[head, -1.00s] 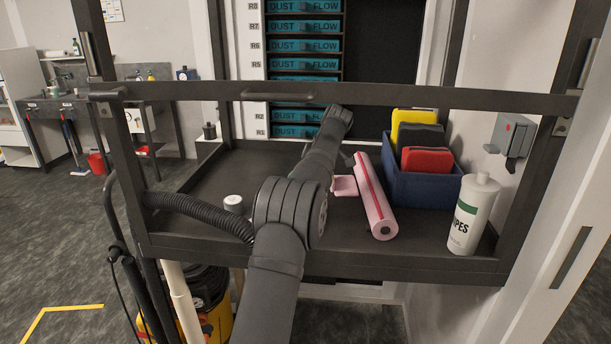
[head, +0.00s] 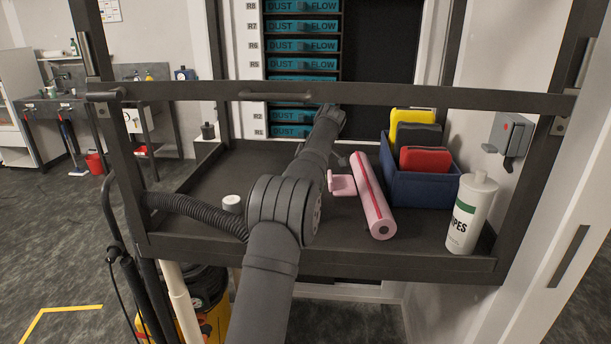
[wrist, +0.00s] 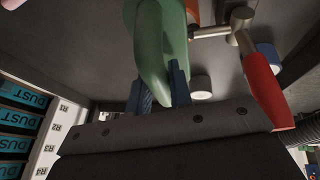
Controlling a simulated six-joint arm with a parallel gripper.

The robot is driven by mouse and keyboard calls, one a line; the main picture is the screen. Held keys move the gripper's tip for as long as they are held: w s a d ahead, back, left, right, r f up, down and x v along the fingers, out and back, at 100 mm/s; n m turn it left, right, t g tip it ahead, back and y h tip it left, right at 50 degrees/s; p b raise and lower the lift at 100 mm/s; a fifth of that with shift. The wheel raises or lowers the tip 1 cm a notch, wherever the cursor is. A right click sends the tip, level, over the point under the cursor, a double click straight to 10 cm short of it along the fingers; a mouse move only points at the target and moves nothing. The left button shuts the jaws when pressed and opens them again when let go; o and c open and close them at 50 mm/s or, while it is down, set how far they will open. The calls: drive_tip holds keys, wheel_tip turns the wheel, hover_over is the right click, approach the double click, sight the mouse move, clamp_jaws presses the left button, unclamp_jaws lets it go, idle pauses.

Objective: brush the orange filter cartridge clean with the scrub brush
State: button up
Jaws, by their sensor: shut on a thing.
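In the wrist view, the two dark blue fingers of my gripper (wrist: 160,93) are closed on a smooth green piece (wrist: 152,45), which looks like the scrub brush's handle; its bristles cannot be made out. An orange piece (wrist: 192,12) shows just behind the green one at the top edge. It may be the filter cartridge, but only a sliver is visible, and I cannot tell whether the two touch. In the head view my arm hides the gripper, the green piece and the orange piece.
A red-handled tool with a metal head (wrist: 262,85) is close on the right in the wrist view. On the dark tray (head: 205,180) are a white-topped cylinder (head: 232,202), a pink roll (head: 373,195), a blue bin (head: 424,188) and a wipes bottle (head: 470,212). A rail (head: 400,94) crosses above.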

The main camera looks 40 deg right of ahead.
drive_tip(key=shift+w+a, duration=0.7)
drive_tip(key=shift+a, duration=0.05)
drive_tip(key=shift+s+d, duration=0.85)
drive_tip(key=shift+d, duration=0.1)
drive_tip(key=shift+s+d, duration=0.85)
drive_tip(key=shift+s, duration=0.05)
drive_tip(key=shift+w+a+r, duration=0.1)
drive_tip(key=shift+w+a, duration=1.65)
drive_tip(key=shift+s+d, duration=0.85)
drive_tip(key=shift+f, duration=0.2)
drive_tip(key=shift+r, duration=0.1)
drive_tip(key=shift+r, duration=3)
